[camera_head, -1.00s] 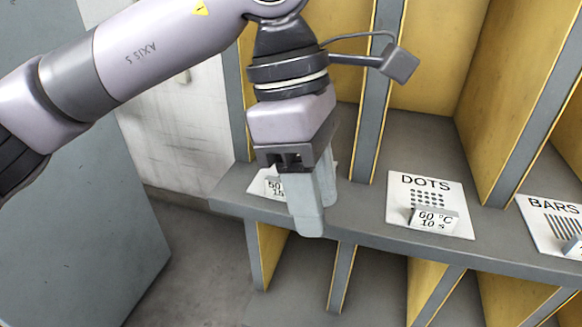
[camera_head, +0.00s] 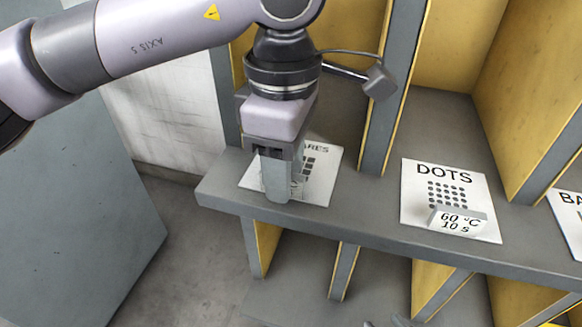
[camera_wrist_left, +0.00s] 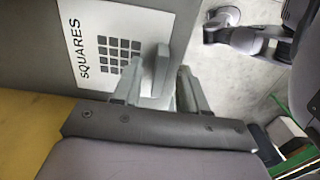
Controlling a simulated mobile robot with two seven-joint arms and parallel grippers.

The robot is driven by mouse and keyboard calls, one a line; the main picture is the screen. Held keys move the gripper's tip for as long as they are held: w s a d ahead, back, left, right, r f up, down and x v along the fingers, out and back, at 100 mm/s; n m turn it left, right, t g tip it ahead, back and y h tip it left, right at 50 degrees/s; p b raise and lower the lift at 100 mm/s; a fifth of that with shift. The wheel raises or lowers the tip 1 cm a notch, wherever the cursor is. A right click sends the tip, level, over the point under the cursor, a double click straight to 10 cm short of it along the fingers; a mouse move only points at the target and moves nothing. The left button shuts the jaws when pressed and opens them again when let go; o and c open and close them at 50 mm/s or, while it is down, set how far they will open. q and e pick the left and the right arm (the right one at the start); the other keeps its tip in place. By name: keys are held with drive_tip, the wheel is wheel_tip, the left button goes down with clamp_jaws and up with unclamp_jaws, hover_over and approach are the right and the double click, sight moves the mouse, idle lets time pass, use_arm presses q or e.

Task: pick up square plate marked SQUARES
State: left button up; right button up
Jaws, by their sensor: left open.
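The white square plate marked SQUARES (camera_head: 322,165) lies on the left end of the grey shelf, partly hidden behind my left gripper (camera_head: 284,192). In the left wrist view the plate (camera_wrist_left: 88,38) shows its name and a grid of black squares. My left gripper is open, with its fingers (camera_wrist_left: 158,88) pointing down at the plate's front edge. A small grey upright block (camera_wrist_left: 161,70) appears between the fingers at that edge. I cannot tell whether the fingers touch it.
The DOTS plate (camera_head: 430,180) with its upright tag (camera_head: 457,220) lies to the right, beyond a divider (camera_head: 390,110). Another plate (camera_head: 570,215) is cut off at the right edge. Yellow-sided dividers flank the compartments.

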use_arm(q)
drive_tip(key=shift+f, duration=0.15)
clamp_jaws()
